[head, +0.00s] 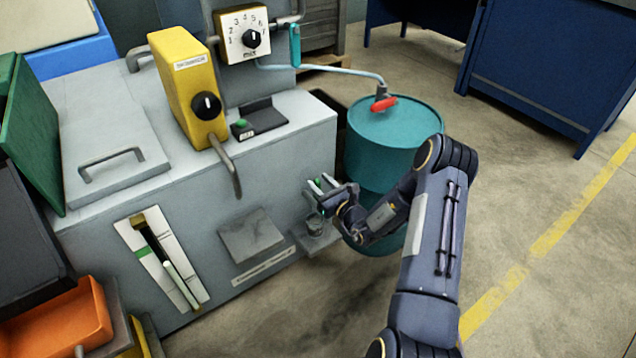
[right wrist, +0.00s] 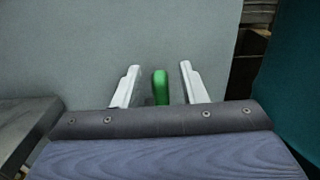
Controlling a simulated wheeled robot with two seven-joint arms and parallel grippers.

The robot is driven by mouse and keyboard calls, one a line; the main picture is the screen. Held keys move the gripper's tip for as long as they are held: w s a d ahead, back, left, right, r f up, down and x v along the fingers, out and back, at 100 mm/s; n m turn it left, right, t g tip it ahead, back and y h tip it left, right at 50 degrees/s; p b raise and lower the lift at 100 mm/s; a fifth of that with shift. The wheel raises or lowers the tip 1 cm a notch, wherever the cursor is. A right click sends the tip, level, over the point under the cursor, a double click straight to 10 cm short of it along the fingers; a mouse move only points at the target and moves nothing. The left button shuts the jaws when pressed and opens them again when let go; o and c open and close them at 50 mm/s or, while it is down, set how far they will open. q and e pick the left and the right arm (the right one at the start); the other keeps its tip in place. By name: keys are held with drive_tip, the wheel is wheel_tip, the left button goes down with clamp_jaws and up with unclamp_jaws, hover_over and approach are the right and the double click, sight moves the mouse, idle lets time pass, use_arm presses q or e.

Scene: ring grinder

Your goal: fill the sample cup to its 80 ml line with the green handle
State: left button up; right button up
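The green handle (head: 318,182) is on the front face of the grey machine, near its right end. My right gripper (head: 322,187) is open at it. In the right wrist view, the green handle (right wrist: 161,87) stands upright between the two fingers of my right gripper (right wrist: 160,84), with a gap on each side. A small cup-like vessel (head: 315,224), seemingly the sample cup, sits below the gripper on a small ledge (head: 311,243). It is partly hidden by my gripper, and its line and level cannot be read. My left gripper is not in view.
A teal drum (head: 395,130) with a red-handled tap (head: 383,104) above it stands close beside my right arm. The machine (head: 90,235) carries a yellow box (head: 185,85) and a numbered dial (head: 243,32). A sight gauge (head: 160,258) is on its front. Open floor lies to the right.

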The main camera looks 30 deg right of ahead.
drive_tip(key=shift+w+a, duration=0.1)
drive_tip(key=shift+w, duration=0.75)
clamp_jaws()
